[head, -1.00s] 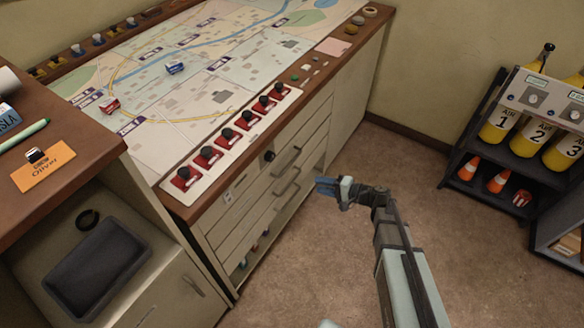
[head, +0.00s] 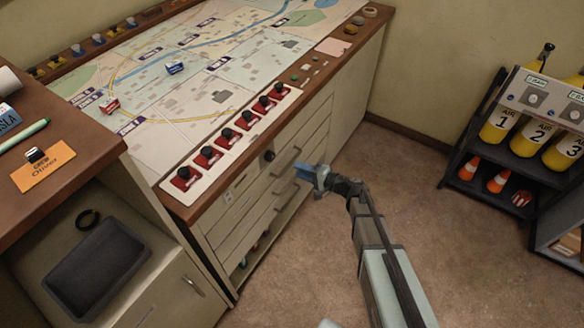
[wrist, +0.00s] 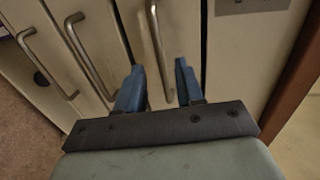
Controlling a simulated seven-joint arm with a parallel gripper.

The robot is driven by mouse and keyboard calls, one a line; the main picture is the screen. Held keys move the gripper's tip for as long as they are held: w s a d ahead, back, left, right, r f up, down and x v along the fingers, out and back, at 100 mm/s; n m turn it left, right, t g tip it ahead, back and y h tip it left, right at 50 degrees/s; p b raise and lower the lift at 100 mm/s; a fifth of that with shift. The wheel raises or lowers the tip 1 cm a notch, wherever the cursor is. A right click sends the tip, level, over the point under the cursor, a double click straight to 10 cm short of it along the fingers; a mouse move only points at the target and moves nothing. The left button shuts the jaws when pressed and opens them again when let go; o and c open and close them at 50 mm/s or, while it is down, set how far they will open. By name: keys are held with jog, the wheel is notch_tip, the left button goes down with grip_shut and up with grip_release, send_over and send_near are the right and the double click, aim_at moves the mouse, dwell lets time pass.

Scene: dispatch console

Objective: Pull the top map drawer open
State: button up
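The map drawers are pale fronts with grey bar handles, stacked in the side of the map console. The top map drawer's handle (head: 288,158) is the highest bar in the head view. In the wrist view this handle (wrist: 156,35) runs between the two blue fingers. My gripper (head: 305,172) is open and empty, close in front of the drawer fronts. In the wrist view its fingers (wrist: 160,66) lie either side of the bar; I cannot tell whether they reach around it. The drawer looks closed, its front flush with the others.
Lower drawer handles (wrist: 88,58) are close beside the left finger. The wooden console edge (wrist: 296,60) is to the right in the wrist view. A row of red switches (head: 226,134) lines the console top. A rack of yellow cylinders (head: 530,140) stands at right. The floor between is clear.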

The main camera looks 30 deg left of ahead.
jog(key=shift+x, duration=2.35)
grip_shut()
